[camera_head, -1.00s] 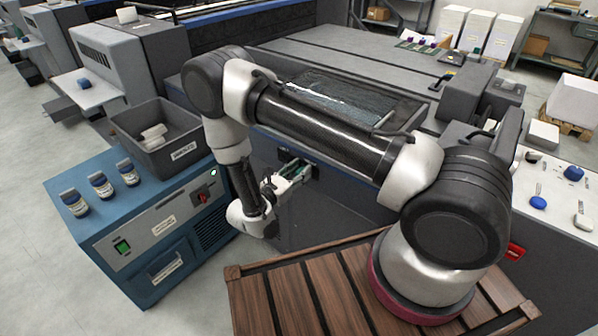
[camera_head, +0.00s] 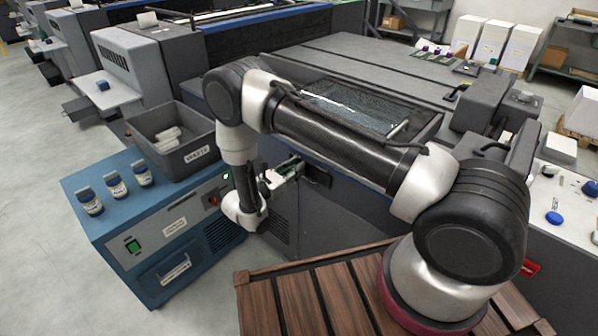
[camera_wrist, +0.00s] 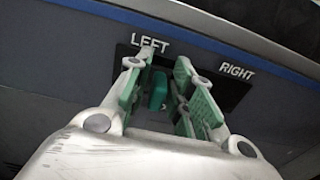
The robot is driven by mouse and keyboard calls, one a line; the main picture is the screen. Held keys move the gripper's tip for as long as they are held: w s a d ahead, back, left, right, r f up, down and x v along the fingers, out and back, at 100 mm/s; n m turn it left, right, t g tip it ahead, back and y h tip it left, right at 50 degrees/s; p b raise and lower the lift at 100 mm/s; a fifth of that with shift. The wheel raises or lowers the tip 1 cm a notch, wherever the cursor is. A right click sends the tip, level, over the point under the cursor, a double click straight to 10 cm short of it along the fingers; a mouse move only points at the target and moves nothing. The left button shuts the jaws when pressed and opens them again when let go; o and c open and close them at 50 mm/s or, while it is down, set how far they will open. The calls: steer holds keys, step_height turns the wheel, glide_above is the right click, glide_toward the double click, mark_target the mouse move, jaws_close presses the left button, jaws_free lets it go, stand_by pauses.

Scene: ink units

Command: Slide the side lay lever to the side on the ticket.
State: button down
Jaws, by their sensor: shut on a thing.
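The side lay lever (camera_wrist: 158,90) is a small green knob on the machine's front panel, between my fingers in the wrist view. It stands under the word LEFT, on a dark plate (camera_wrist: 232,94) whose other end is marked RIGHT. My gripper (camera_wrist: 165,85) has green pads and is shut on the lever. In the head view my gripper (camera_head: 294,168) is at the left part of the plate (camera_head: 318,177), and the lever is hidden there. I cannot make out which label is the ticket.
A blue cabinet (camera_head: 150,215) with several small bottles and a grey waste bin (camera_head: 178,145) stands left of my arm. A slatted wooden platform (camera_head: 320,300) is below my arm. The machine's grey front panel continues to the right.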

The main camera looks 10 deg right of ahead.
steer(key=shift+w+a, duration=0.15)
steer(key=c, duration=1.5)
jaws_free()
steer(key=v, duration=1.2)
